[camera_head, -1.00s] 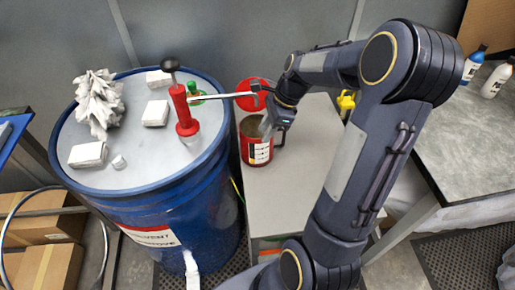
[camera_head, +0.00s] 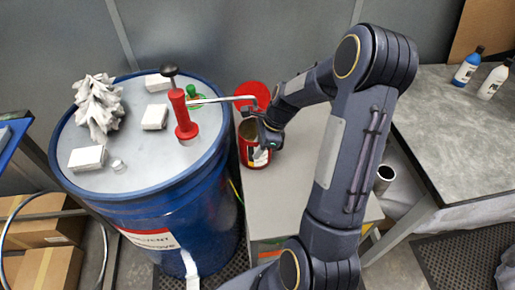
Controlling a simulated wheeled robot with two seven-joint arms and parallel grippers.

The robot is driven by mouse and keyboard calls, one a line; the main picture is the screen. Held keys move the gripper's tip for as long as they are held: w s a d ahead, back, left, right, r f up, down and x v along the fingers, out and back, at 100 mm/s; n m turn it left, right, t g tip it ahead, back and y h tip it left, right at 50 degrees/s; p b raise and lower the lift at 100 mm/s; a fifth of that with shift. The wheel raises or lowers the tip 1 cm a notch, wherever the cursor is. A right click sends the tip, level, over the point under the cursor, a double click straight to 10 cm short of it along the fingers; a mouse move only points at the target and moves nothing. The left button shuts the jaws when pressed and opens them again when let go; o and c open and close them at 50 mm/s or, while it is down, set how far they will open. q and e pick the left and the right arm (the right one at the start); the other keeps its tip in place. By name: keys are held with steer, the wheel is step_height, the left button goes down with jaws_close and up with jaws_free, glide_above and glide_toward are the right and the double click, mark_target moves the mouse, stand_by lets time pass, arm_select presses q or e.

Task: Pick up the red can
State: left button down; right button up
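The red can (camera_head: 248,158) stands upright and open-topped on the grey bench, just right of the blue drum. It has a pale label on its front. My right gripper (camera_head: 262,150) is at the can's right side, overlapping its rim and label in the picture. The fingers are small and dark, so I cannot tell whether they are open or touching the can. My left gripper is not in view.
A blue drum (camera_head: 190,215) stands left, with a red hand pump (camera_head: 182,118) on top. The pump's spout reaches over the can. A red disc (camera_head: 252,93) lies behind the can. Two bottles (camera_head: 468,66) stand on the right table (camera_head: 455,130).

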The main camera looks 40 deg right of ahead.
jaws_close()
stand_by(1.1)
